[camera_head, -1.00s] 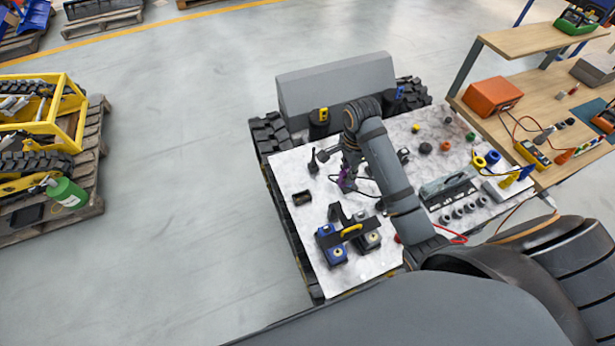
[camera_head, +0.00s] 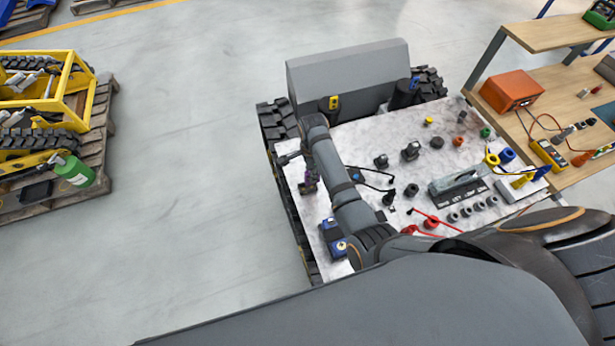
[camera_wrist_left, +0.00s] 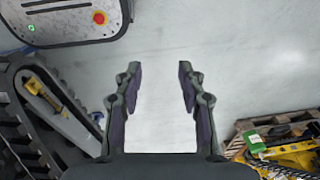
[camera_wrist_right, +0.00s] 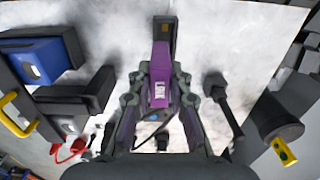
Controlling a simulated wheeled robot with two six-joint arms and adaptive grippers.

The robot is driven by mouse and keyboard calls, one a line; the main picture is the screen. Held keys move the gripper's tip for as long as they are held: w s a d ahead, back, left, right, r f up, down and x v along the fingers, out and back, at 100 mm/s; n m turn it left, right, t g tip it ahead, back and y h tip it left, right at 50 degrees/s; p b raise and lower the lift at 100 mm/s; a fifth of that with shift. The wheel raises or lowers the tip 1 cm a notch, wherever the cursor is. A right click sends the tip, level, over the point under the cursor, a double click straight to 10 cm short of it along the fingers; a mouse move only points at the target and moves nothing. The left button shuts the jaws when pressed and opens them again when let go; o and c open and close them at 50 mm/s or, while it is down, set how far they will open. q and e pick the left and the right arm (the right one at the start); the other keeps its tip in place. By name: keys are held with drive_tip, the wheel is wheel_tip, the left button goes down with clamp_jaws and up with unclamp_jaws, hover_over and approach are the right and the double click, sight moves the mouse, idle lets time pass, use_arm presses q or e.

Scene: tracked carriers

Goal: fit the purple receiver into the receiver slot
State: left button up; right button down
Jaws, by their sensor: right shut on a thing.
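My right gripper (camera_wrist_right: 158,105) is shut on the purple receiver (camera_wrist_right: 160,72), which has a white label. In the head view the receiver (camera_head: 309,185) shows at the left side of the carrier's pale top, below my right wrist. A small dark box-like holder (camera_wrist_right: 165,28), which looks like the receiver slot, lies just beyond the receiver's far end in the right wrist view. The receiver's end overlaps it there; I cannot tell whether they touch. My left gripper (camera_wrist_left: 160,85) is open and empty above the floor and is out of the head view.
Blue-and-black modules (camera_wrist_right: 50,60) stand at the left in the right wrist view. A black post-like part (camera_wrist_right: 222,100) and a dark cylinder with a yellow tag (camera_wrist_right: 280,130) stand at the right. A workbench (camera_head: 560,95) stands right of the carrier.

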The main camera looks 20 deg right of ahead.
sight(308, 179)
drive_tip(key=shift+w+a+f, duration=0.2)
drive_tip(key=shift+a+f, duration=0.05)
drive_tip(key=shift+f, duration=0.25)
drive_tip(key=shift+w+a+f, duration=0.1)
drive_tip(key=shift+f, duration=0.15)
drive_tip(key=f, duration=0.3)
drive_tip(key=shift+a+f, duration=0.2)
drive_tip(key=c, duration=1.3)
unclamp_jaws()
use_arm(q)
drive_tip(key=shift+s, duration=0.75)
use_arm(e)
drive_tip(key=shift+o, duration=0.2)
use_arm(q)
drive_tip(key=shift+r, duration=0.1)
use_arm(e)
wheel_tip(308, 179, up, 6)
drive_tip(key=p, duration=0.5)
drive_tip(key=shift+w+r, duration=0.1)
use_arm(q)
wheel_tip(308, 179, up, 4)
drive_tip(key=shift+w+a+r, duration=0.1)
drive_tip(key=shift+r, duration=0.15)
use_arm(e)
wheel_tip(308, 179, up, 6)
drive_tip(key=shift+f, duration=0.1)
